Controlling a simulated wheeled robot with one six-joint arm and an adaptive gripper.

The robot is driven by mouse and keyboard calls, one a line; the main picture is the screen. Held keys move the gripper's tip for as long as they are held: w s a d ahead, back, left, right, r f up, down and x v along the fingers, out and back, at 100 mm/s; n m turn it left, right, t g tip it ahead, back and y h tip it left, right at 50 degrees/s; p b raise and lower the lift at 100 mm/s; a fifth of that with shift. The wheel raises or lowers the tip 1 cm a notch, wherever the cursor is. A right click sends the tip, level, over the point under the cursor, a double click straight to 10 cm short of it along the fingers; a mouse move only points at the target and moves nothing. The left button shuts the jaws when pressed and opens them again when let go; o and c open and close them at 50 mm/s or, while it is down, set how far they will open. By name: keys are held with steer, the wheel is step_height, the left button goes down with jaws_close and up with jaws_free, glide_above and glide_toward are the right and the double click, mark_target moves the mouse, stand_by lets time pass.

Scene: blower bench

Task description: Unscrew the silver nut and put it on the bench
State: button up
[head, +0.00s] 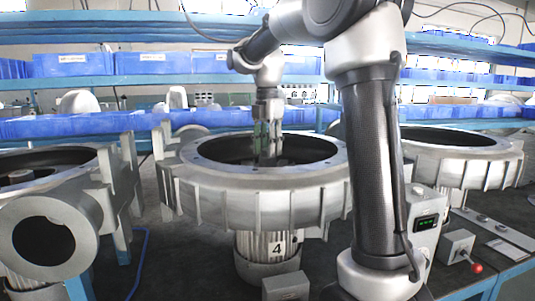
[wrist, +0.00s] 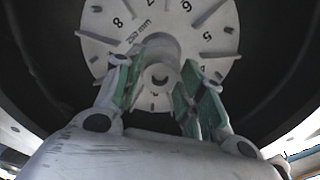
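My gripper (head: 268,152) points down into the open round middle of the centre blower housing (head: 262,180). In the wrist view its two fingers with green pads (wrist: 158,88) are apart, with nothing held between them. A small round silver piece with a dark centre, which looks like the silver nut (wrist: 160,77), sits at the middle of a numbered grey disc (wrist: 205,30). It shows in the gap between the fingers. I cannot tell how far below the fingertips it is. The nut is hidden in the head view by the housing rim.
The housing stands on the dark bench (head: 165,250), with other blower housings at left (head: 50,220) and right (head: 460,155). A control box with a red-knobbed lever (head: 458,246) is at the right. Blue bins (head: 75,65) fill the shelves behind. The housing wall surrounds my gripper.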

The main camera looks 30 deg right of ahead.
steer(key=m, duration=0.3)
steer(key=shift+m, duration=0.4)
steer(key=m, duration=0.3)
steer(key=shift+m, duration=0.4)
steer(key=m, duration=0.5)
steer(key=shift+m, duration=0.3)
steer(key=m, duration=0.5)
steer(key=shift+m, duration=0.3)
steer(key=m, duration=0.5)
steer(key=shift+m, duration=0.3)
steer(key=c, duration=0.8)
steer(key=n, duration=0.9)
steer(key=shift+n, duration=0.4)
steer(key=n, duration=0.3)
steer(key=shift+n, duration=0.3)
steer(key=n, duration=1.2)
